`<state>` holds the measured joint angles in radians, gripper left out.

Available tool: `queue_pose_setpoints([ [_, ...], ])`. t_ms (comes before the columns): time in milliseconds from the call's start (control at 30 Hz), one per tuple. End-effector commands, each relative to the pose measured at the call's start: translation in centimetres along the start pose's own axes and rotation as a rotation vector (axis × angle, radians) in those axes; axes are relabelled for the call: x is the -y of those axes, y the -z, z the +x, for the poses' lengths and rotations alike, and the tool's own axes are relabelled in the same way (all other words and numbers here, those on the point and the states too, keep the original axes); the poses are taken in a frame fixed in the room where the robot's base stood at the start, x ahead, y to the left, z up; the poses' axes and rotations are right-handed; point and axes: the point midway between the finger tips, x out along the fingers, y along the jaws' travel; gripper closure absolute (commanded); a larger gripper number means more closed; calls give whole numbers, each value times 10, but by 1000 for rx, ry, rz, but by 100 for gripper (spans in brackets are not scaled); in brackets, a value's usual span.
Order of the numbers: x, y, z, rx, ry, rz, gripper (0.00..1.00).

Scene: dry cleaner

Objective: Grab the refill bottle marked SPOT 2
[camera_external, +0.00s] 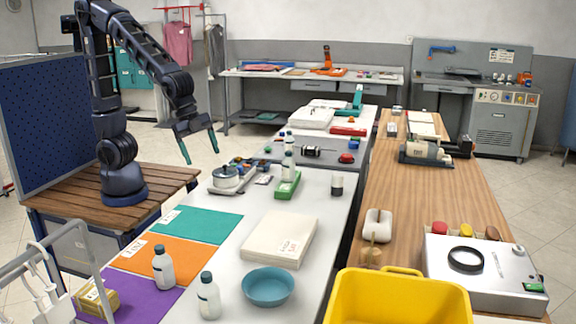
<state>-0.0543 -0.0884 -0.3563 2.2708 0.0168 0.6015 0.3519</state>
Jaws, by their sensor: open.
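One bottle (163,268) stands near the edge between the orange and purple mats. Another bottle (209,297) stands at the front, left of the blue bowl. My gripper (200,157) is open and empty, pointing down, high at the left of the white table's far part. It is apart from all the bottles.
A teal mat (199,224), orange mat (150,257) and purple mat (128,300) lie along the table's left side. A paper stack (280,238), blue bowl (268,288) and yellow tub (397,300) are nearby.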

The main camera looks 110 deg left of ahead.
Motion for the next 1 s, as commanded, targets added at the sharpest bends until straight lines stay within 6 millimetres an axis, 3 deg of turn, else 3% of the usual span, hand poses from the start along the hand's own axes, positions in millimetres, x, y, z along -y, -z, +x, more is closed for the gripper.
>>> queue_pose_setpoints([
  [500, -52, 96, 117, -91, -168, 252, 23],
  [800, -95, 143, 179, -182, -278, 353, 23],
  [1000, -121, 168, 210, -248, -340, 395, 23],
])
